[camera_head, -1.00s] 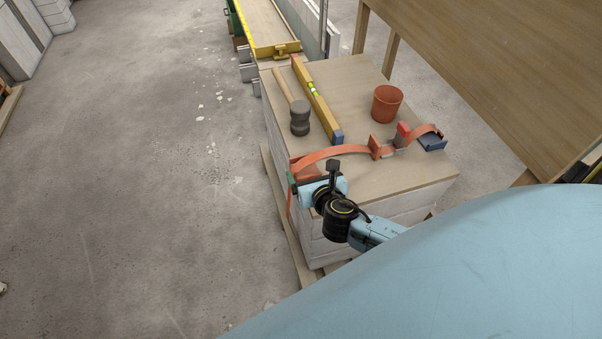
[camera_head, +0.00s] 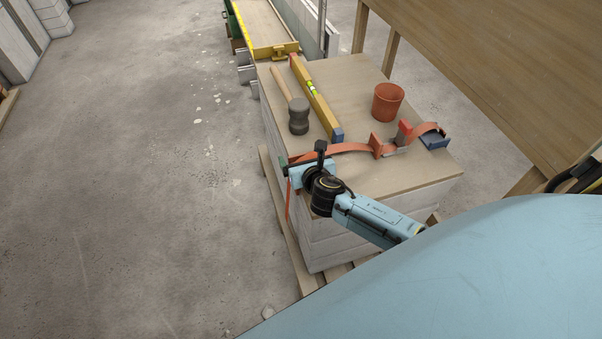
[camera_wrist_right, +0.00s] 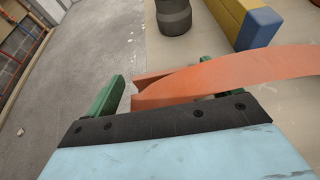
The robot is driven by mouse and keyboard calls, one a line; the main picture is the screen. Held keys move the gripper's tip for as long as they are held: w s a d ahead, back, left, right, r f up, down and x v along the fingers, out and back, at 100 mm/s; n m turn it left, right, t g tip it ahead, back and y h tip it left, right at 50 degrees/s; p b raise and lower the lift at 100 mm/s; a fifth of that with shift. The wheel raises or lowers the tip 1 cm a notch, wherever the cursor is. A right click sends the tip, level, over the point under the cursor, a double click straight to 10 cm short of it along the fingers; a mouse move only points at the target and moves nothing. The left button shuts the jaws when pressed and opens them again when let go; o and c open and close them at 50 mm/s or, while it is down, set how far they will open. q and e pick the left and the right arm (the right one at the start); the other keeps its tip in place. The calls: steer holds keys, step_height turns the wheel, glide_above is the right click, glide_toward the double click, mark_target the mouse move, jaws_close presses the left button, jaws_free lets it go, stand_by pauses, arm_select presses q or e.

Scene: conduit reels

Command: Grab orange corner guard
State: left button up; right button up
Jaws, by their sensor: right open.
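The orange corner guard (camera_wrist_right: 150,92) sits at the near left edge of the block stack's wooden top, under the orange strap (camera_wrist_right: 235,68). In the head view the guard is mostly hidden by my right gripper. My right gripper (camera_head: 288,171) is at that edge, open, its green fingers either side of the guard in the right wrist view; I cannot tell whether they touch it. The strap (camera_head: 350,147) runs right over the top to a ratchet buckle, and its other end hangs down the stack's side. My left gripper is not in view.
On the wooden top (camera_head: 345,75) lie a mallet (camera_head: 298,115) and a yellow level (camera_head: 315,95). An orange cup (camera_head: 387,102) and a blue-ended piece (camera_head: 435,142) are at the right. A wooden table (camera_head: 510,60) stands beyond. Concrete floor on the left is clear.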

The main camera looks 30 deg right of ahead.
steer(key=c, duration=1.1)
steer(key=shift+r, duration=0.15)
